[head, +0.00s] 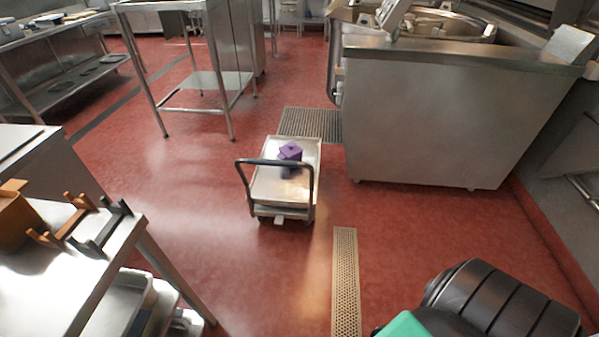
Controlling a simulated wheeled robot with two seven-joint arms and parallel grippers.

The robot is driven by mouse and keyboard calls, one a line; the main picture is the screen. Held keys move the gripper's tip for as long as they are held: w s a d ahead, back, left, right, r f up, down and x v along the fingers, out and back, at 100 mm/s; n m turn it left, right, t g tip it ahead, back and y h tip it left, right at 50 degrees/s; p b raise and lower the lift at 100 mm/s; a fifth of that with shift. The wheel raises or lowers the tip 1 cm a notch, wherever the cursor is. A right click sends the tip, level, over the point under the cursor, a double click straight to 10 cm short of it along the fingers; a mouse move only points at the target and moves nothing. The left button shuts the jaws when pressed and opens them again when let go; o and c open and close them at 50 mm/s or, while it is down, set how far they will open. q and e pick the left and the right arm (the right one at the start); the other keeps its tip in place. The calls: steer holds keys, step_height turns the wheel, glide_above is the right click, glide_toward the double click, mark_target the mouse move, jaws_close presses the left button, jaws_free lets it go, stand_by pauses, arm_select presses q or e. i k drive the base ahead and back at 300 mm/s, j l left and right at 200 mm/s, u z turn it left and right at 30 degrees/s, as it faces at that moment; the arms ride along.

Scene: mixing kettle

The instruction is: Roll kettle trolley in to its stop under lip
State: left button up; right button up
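The kettle trolley (262,196) is a low steel platform cart standing on the red floor in the middle of the head view. Its dark push handle (277,162) is at the near end. A purple block-shaped object (290,151) sits on its deck, partly behind the handle. The kettle (455,110) is a large steel unit at the upper right, with a round vessel (440,22) on top. The trolley stands apart from it, to its left and nearer to me. The pouring lip and the stop cannot be made out. Neither gripper shows in this view.
A floor grate (312,123) lies just beyond the trolley, and a narrow drain strip (345,280) lies nearer. A steel table (195,85) stands at the back left. A worktop (60,285) with orange and dark items is at the near left. Open floor surrounds the trolley.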

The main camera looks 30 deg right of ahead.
mark_target(275, 188)
steer(key=z, duration=0.85)
steer(key=k, duration=0.05)
